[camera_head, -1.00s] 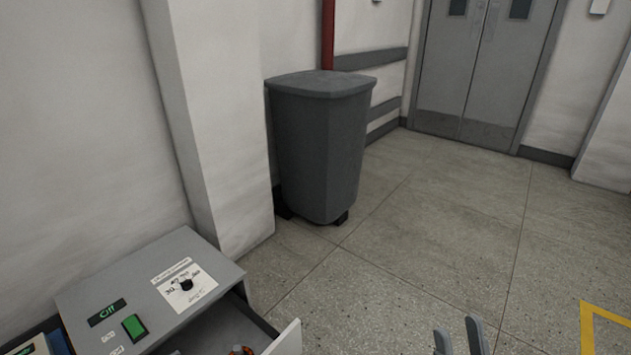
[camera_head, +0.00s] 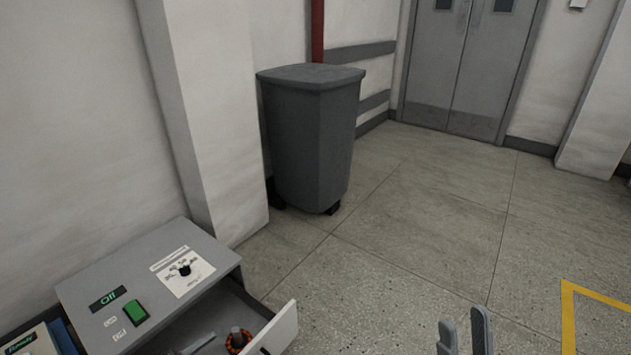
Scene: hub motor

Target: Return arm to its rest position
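My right gripper (camera_head: 465,335) shows at the bottom edge, right of centre. Its two grey fingers point up with a gap between them and nothing in it. It is over the floor, apart from the drawer to its left. The rest of that arm is out of the frame. My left gripper is not in view.
A grey control box (camera_head: 85,290) with a green button and a dial stands at lower left. Its drawer (camera_head: 283,325) is open, with an orange and dark part (camera_head: 238,341) inside. A grey bin (camera_head: 312,140) stands by the wall. Floor on the right is clear.

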